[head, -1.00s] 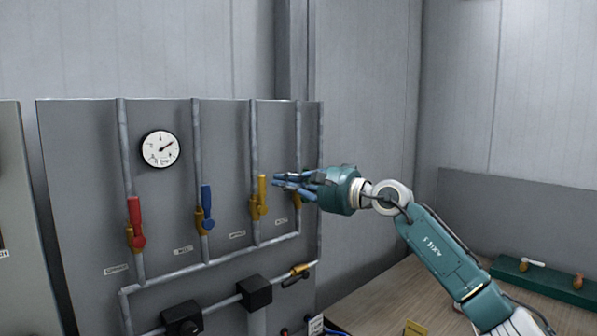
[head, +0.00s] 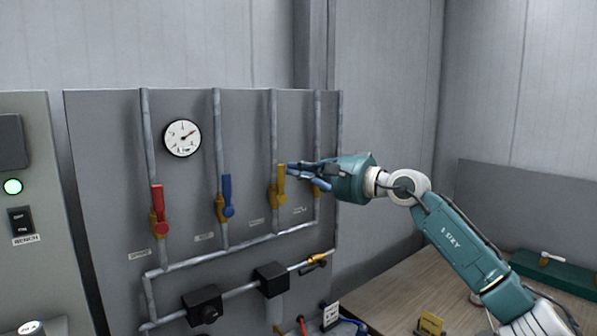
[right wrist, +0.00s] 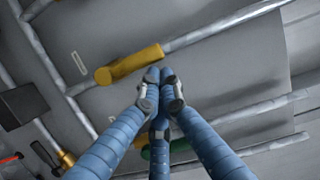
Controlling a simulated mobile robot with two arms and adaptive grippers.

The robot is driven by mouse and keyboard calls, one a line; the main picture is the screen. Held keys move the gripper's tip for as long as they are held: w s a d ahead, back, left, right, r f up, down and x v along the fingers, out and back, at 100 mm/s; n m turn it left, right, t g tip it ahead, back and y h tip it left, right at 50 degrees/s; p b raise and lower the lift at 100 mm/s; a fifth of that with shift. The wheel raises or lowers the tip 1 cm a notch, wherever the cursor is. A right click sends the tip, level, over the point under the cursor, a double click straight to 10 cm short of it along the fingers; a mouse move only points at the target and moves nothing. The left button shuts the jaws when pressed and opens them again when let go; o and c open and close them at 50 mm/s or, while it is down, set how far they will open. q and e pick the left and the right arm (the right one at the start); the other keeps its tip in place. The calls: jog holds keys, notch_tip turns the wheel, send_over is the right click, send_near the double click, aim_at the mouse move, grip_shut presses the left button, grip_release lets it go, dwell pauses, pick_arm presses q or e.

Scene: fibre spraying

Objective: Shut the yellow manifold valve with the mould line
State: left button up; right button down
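The yellow valve lever (head: 281,180) on the grey manifold panel (head: 105,180) stands upright, in line with its pipe. In the right wrist view the yellow lever (right wrist: 130,65) lies along its pipe, just left of my fingertips. My right gripper (head: 291,168) comes in from the right, its blue fingertips right beside the lever's upper part. Its fingers (right wrist: 160,75) look drawn together with nothing between them; whether they touch the lever I cannot tell. My left gripper is not in view.
A red lever (head: 157,205) and a blue lever (head: 227,195) stand upright to the left. A green lever (right wrist: 165,150), behind my fingers, is on the neighbouring pipe. A gauge (head: 182,137) sits above. A wooden bench (head: 395,290) is below right.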

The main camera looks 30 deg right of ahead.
aim_at(282, 169)
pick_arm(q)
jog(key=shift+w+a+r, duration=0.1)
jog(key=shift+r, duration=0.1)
pick_arm(e)
jog(key=shift+a+r+n, duration=0.15)
jog(key=shift+a+n, duration=0.15)
jog(key=shift+n, duration=0.2)
jog(key=a+n, duration=0.1)
jog(key=a+n+g+p, duration=0.1)
jog(key=a+n, duration=0.1)
jog(key=shift+s+r+n+h, duration=0.15)
jog(key=shift+r+n+h, duration=0.15)
jog(key=shift+r+h, duration=0.1)
jog(key=shift+a+f+n+p, duration=0.1)
jog(key=shift+a+n+p, duration=0.35)
jog(key=shift+n, duration=0.25)
pick_arm(q)
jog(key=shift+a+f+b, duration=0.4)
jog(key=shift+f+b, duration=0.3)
jog(key=shift+b, duration=0.75)
pick_arm(e)
jog(key=a+f+n+h, duration=0.2)
jog(key=a+f+n, duration=0.2)
jog(key=a+n, duration=0.1)
jog(key=shift+s+a+g, duration=0.25)
jog(key=shift+a+g, duration=0.15)
jog(key=shift+f, duration=0.15)
